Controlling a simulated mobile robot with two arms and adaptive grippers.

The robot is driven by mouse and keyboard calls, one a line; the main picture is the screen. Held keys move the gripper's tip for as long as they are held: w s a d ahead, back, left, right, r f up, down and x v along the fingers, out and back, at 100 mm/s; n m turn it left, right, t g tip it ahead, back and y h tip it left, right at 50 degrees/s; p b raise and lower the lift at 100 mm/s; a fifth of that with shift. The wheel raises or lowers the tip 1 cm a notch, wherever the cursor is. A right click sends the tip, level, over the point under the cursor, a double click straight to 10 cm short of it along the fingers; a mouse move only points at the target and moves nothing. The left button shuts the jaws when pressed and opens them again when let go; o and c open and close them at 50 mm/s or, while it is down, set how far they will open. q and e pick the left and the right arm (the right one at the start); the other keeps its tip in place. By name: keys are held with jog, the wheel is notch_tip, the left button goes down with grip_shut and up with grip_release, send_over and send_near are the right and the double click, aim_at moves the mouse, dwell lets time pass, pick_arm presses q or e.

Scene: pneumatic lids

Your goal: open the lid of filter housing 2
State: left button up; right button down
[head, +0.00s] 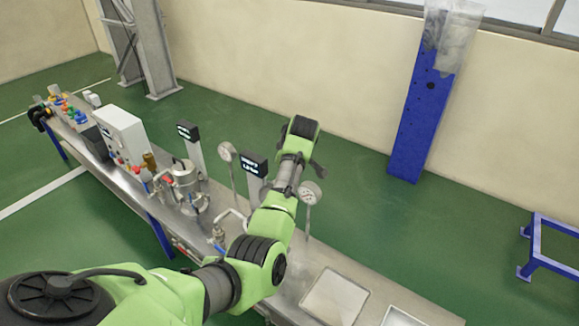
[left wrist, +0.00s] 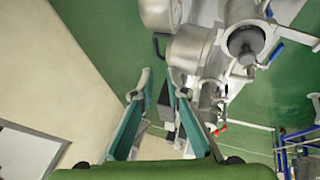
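In the head view my left arm reaches from the lower left across the bench, and its green wrist hides the place behind the second display post (head: 255,164). Filter housing 2 cannot be made out there. In the left wrist view my left gripper (left wrist: 159,80) has its two teal fingers apart, with nothing clearly held between them. Steel vessel parts (left wrist: 190,48) lie close beside the right finger; I cannot tell whether they touch. My right gripper is not in view.
A white box (head: 120,135) stands on the bench's left half. Shallow trays (head: 335,298) lie at the right. A blue post (head: 420,120) stands by the wall.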

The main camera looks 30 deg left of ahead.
pick_arm(q)
jog(key=shift+v, duration=1.5)
